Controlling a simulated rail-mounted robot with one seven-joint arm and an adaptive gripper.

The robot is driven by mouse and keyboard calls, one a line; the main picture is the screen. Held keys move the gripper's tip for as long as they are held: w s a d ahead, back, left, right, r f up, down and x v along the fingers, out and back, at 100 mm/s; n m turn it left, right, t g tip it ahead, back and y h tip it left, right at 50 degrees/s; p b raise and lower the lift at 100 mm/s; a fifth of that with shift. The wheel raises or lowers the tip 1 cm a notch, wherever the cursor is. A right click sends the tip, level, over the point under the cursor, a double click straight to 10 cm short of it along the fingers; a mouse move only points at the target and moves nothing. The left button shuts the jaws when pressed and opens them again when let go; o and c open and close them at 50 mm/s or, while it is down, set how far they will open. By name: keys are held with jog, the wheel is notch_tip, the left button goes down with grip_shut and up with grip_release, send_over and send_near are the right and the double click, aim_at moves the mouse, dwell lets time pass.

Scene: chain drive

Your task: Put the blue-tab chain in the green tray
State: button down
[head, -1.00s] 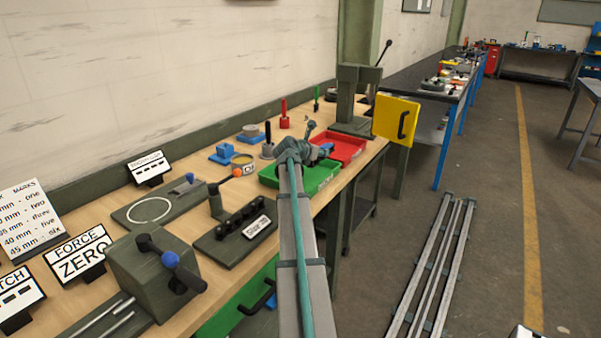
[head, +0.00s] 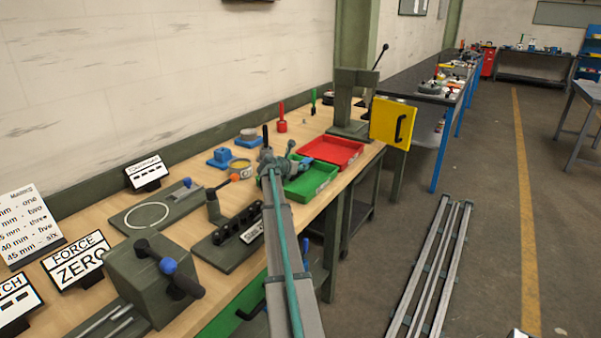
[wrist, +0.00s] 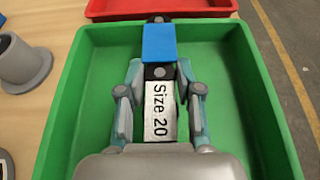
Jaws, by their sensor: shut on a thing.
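The green tray (head: 318,181) sits on the bench near its front edge, and it fills most of the wrist view (wrist: 240,110). My gripper (wrist: 160,78) is shut on the blue-tab chain, over the inside of the tray. The chain's blue tab (wrist: 159,43) sticks out beyond the fingertips, with dark ends showing around it. A white "Size 20" label (wrist: 159,112) shows between the fingers. In the head view my gripper (head: 296,163) hides part of the tray, and the blue tab (head: 306,160) shows small. I cannot tell whether the chain touches the tray floor.
A red tray (head: 335,151) adjoins the green one on its far side. A grey flanged cylinder (wrist: 24,63) stands left of the green tray. A dark press-like stand (head: 352,105) and a yellow panel (head: 393,122) are farther back. The floor is to the right.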

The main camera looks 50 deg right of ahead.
jog(key=shift+f, duration=1.15)
jog(key=shift+s+f, duration=0.1)
jog(key=shift+f, duration=0.05)
jog(key=c, duration=0.8)
grip_release()
jog(key=shift+o, duration=0.2)
jog(key=v, duration=1.2)
jog(key=shift+a+b, duration=0.1)
jog(key=shift+b, duration=0.3)
